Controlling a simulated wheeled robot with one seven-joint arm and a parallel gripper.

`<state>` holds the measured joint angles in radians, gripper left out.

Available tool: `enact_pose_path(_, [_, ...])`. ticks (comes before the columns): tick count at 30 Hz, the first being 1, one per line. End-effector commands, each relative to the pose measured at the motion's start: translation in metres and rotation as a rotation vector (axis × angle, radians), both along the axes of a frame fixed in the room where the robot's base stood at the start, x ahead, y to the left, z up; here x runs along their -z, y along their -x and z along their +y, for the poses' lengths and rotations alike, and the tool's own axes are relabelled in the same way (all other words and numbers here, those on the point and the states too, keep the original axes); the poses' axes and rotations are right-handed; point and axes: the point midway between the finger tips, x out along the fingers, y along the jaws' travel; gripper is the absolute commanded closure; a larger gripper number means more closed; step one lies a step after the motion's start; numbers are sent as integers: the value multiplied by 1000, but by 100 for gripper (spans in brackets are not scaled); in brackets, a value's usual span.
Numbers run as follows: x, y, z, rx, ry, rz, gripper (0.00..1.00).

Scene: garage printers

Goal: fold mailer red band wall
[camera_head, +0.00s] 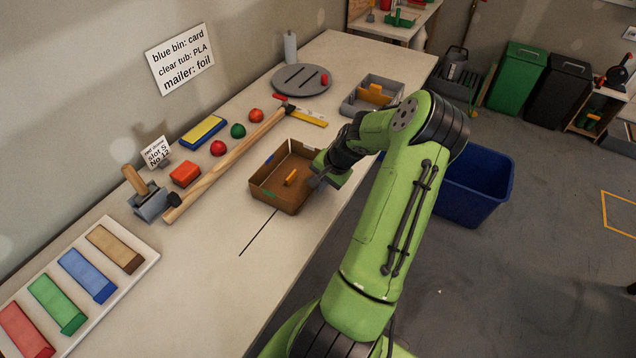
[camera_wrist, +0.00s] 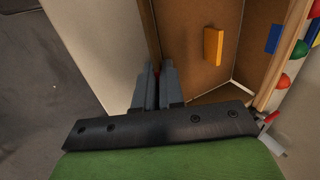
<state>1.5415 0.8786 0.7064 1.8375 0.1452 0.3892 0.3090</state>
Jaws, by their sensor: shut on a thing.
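The mailer (camera_head: 269,198) is an open brown cardboard box standing on the bench, its walls upright in the head view. It also shows in the wrist view (camera_wrist: 185,55). A blue band (camera_wrist: 274,38) and, in the head view, a green band mark other walls. My gripper (camera_wrist: 156,78) is shut on the mailer's near right wall, its fingers on either side of the edge. A bit of red (camera_wrist: 157,71) shows between the fingers; most of that band is hidden. An orange block (camera_head: 291,177) lies inside on the mailer floor.
A long wooden-handled tool (camera_head: 232,157) lies behind the mailer, with red and green balls beyond it. A tray of coloured bars (camera_head: 138,243) stands at the left. A blue bin (camera_head: 477,188) stands off the bench at right.

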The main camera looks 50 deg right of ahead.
Motion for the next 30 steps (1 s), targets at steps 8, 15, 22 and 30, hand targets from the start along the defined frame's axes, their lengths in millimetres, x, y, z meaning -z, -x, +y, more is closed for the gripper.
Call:
enact_pose_path(8, [11,13,-2,7,-24,-216,100])
enact_pose_path(15, [17,20,-3,5,-42,-390,100])
enact_pose_path(22, [21,23,-3,3,-54,-500,100])
enact_pose_path(30, [22,25,-3,1,-59,-552,100])
